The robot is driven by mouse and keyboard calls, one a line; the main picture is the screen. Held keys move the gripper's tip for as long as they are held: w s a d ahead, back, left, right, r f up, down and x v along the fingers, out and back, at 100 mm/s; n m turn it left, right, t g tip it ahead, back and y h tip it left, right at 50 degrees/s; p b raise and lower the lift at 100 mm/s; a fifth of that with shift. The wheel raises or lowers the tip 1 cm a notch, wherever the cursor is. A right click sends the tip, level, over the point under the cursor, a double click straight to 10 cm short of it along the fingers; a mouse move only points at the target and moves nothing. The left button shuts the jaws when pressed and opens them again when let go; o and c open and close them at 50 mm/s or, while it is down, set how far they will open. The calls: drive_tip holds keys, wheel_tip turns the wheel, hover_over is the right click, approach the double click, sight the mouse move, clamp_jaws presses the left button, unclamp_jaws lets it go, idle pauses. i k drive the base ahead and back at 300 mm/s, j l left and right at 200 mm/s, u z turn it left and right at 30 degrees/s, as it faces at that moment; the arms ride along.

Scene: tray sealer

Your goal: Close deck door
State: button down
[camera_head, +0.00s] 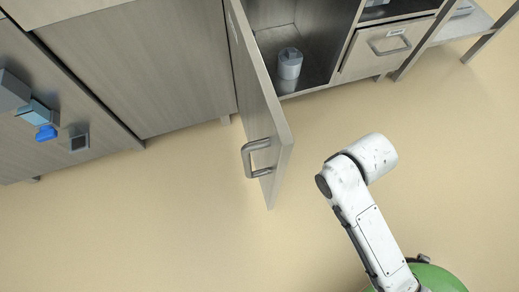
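The deck door (256,97) is a grey wood-grain panel that stands wide open, swung out from the cabinet into the room. A metal bar handle (249,158) sits near its free end, on its left face. The cabinet opening (305,22) is to the right of the door, and its inside shows. My white arm (362,205) reaches up from the lower right, on the right side of the door and apart from it. My gripper is not visible in this view; the arm's forward end shows only a rounded white link.
A grey-white canister (289,65) stands inside the open cabinet. A drawer (384,47) with a handle is right of the opening, and a low shelf table (462,22) stands beyond. Closed panels (140,65) and small control parts (46,132) are at left. The beige floor (190,225) is clear.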

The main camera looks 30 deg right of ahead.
sight(271, 144)
drive_tip(key=j+z, duration=0.1)
drive_tip(key=z, duration=0.35)
drive_tip(key=j+z, duration=0.1)
drive_tip(key=z, duration=0.35)
drive_tip(key=j+z, duration=0.1)
drive_tip(key=z, duration=0.35)
drive_tip(key=k+z, duration=0.1)
drive_tip(key=z, duration=0.35)
drive_tip(key=j+z, duration=0.1)
drive_tip(key=z, duration=0.35)
drive_tip(key=k+j+z, duration=0.1)
drive_tip(key=z, duration=0.15)
drive_tip(key=u, duration=0.45)
drive_tip(key=k+j+u, duration=0.1)
drive_tip(key=u, duration=0.75)
drive_tip(key=k+j+u, duration=0.1)
drive_tip(key=u, duration=0.35)
drive_tip(key=j+u, duration=0.1)
drive_tip(key=u, duration=0.35)
drive_tip(key=j+u, duration=0.1)
drive_tip(key=u, duration=0.35)
drive_tip(key=j+u, duration=0.1)
drive_tip(key=u, duration=0.35)
